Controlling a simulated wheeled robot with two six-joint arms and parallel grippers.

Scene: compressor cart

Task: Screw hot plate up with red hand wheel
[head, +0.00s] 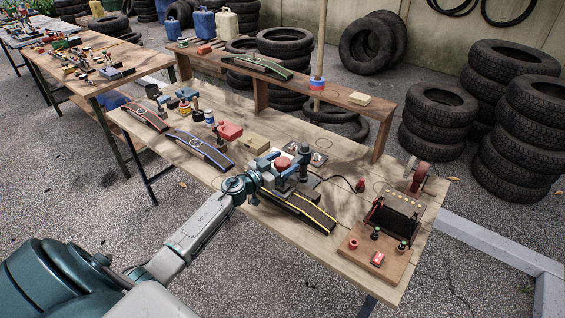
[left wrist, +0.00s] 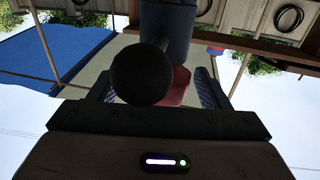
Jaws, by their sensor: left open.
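My left gripper (head: 287,172) reaches in from the lower left to a grey and blue clamp press on the bench. A red round part (head: 282,162), seemingly the hand wheel, shows at its fingers. In the left wrist view the open gripper (left wrist: 155,92) has one finger on each side of a red part (left wrist: 176,88); contact cannot be told. A dark round knob (left wrist: 140,75) hides much of that part. A black-topped post (head: 304,154) stands beside the gripper. A black strip with yellow edges (head: 310,208) lies in front. The hot plate is not clearly distinguishable. My right gripper is out of view.
The wooden bench (head: 335,255) also bears a red clamp (head: 229,131), a blue-edged strip (head: 200,149) and a board with a black panel (head: 393,222) at right. A raised shelf (head: 340,95) runs behind. Tyre stacks (head: 515,120) stand beyond at right.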

